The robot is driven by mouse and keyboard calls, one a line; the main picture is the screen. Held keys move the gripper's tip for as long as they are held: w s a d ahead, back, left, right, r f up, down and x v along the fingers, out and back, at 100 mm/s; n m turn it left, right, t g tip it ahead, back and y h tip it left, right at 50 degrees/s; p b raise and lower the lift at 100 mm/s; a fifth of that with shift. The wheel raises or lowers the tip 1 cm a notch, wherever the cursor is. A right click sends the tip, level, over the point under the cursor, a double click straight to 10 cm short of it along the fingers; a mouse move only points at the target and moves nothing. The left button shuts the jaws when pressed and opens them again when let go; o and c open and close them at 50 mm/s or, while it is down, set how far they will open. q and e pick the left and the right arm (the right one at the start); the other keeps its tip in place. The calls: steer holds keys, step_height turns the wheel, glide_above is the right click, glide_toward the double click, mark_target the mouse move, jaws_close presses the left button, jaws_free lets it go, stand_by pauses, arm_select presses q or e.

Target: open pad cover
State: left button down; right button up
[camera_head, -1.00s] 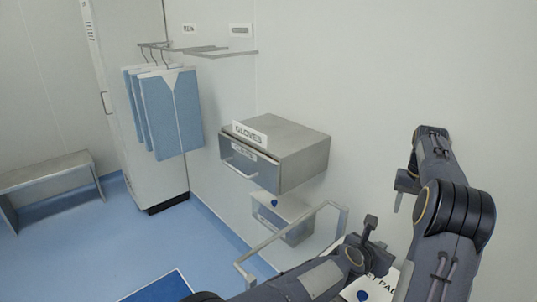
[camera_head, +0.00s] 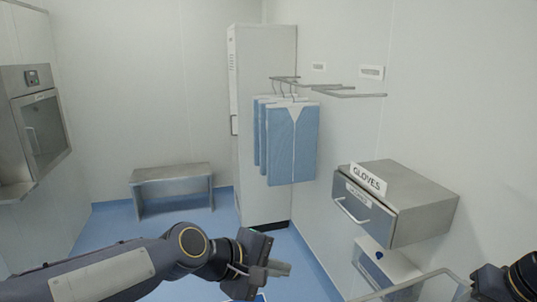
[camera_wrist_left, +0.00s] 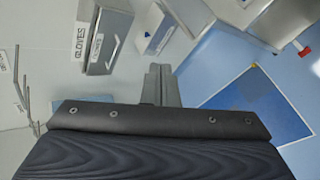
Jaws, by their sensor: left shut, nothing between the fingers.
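The pad label and the blue knob beside it, seen low in the earlier head view, are outside the head view now. I cannot make out the pad cover for sure in either current view. My left gripper (camera_head: 277,269) is shut and empty, held in free air over the blue floor, left of the wall boxes. Its closed fingers (camera_wrist_left: 160,85) show in the left wrist view, touching nothing. Part of my right arm shows at the lower right edge of the head view, but its gripper cannot be seen.
A steel GLOVES drawer box (camera_head: 425,210) hangs on the right wall, above a smaller box (camera_head: 388,268) with a blue knob. A metal rail (camera_head: 425,285) juts out below. Blue garments (camera_head: 292,142) hang behind. A bench (camera_head: 170,174) stands at the back left.

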arm_select(q)
steer(key=s+a+f+m+y, duration=0.1)
steer(key=s+a+f+m, duration=0.1)
steer(key=s+a, duration=0.35)
steer(key=s+a+f+m+y, duration=0.1)
steer(key=s+a+m, duration=0.15)
steer(key=a, duration=0.65)
steer(key=s+a+f+m+y, duration=0.1)
steer(key=s+a+f+y, duration=0.1)
steer(key=s+a+f, duration=0.2)
steer(key=s+a+f+m+y, duration=0.1)
steer(key=s+a+f, duration=0.3)
steer(key=s, duration=0.5)
steer(key=shift+a+f+m+y, duration=0.25)
steer(key=shift+f+m+y, duration=0.2)
steer(key=shift+m, duration=0.2)
arm_select(e)
steer(key=s+a+f+n, duration=0.1)
steer(key=s+a+f, duration=0.1)
steer(key=s+a, duration=0.2)
steer(key=s+a+f+n+t+y, duration=0.1)
steer(key=s+a+f, duration=0.2)
steer(key=a, duration=0.4)
steer(key=s+a+f+n, duration=0.2)
steer(key=s+a, duration=0.3)
steer(key=a, duration=0.1)
steer(key=shift+a+f+t+y, duration=0.25)
steer(key=shift+a+t+y, duration=0.05)
steer(key=shift+a+y, duration=0.1)
